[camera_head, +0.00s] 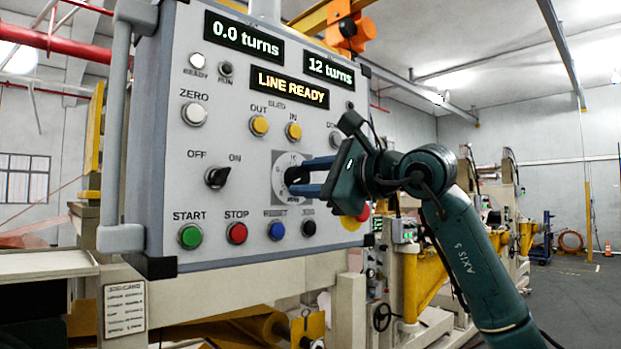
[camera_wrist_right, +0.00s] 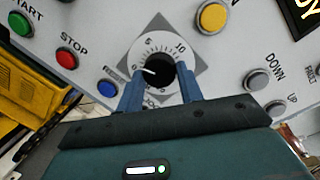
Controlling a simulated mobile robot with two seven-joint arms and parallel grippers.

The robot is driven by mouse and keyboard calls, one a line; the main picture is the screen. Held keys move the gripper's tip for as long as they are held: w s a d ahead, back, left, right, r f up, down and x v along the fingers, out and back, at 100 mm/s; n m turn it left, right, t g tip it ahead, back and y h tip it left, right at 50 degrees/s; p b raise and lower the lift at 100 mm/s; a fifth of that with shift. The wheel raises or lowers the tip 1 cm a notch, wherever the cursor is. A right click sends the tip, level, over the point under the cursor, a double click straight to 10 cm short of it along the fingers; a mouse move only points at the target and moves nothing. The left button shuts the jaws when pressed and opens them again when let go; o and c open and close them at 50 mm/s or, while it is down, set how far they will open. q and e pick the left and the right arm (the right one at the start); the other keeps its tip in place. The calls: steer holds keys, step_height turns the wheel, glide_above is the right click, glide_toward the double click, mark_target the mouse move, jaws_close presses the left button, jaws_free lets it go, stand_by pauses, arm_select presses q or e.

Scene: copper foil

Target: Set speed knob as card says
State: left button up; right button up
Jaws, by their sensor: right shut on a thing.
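The speed knob (camera_wrist_right: 160,74) is a black knob on a white round dial with a grey diamond plate, seen in the right wrist view. Its white pointer points toward the low end of the scale, left of the 5 mark. My right gripper (camera_wrist_right: 160,82) is shut on the knob, with a blue finger on each side. In the head view the right gripper (camera_head: 290,182) reaches the dial plate (camera_head: 283,163) from the right and hides most of the knob. The card (camera_head: 125,308) hangs below the panel at the left; its lines are too small to read. My left gripper is not in view.
The grey control panel (camera_head: 160,130) shows "0.0 turns", "12 turns" and "LINE READY". The OFF/ON switch (camera_head: 217,177), the blue RESET button (camera_head: 277,231) and the JOG button (camera_head: 309,228) sit near the dial. A red emergency button (camera_head: 362,213) is partly behind my gripper.

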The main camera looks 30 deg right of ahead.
steer(key=shift+c, duration=0.8)
steer(key=shift+f, duration=0.1)
steer(key=shift+f+m+b, duration=0.1)
steer(key=shift+m+b, duration=0.25)
steer(key=shift+m, duration=0.85)
steer(key=shift+m+t+b, duration=0.3)
steer(key=shift+m+b, duration=0.05)
steer(key=shift+m, duration=0.85)
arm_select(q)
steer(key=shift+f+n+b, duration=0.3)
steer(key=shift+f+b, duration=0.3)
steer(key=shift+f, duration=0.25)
arm_select(e)
steer(key=shift+a+m+t, duration=0.1)
steer(key=shift+m+t, duration=0.2)
steer(key=shift+m, duration=1.8)
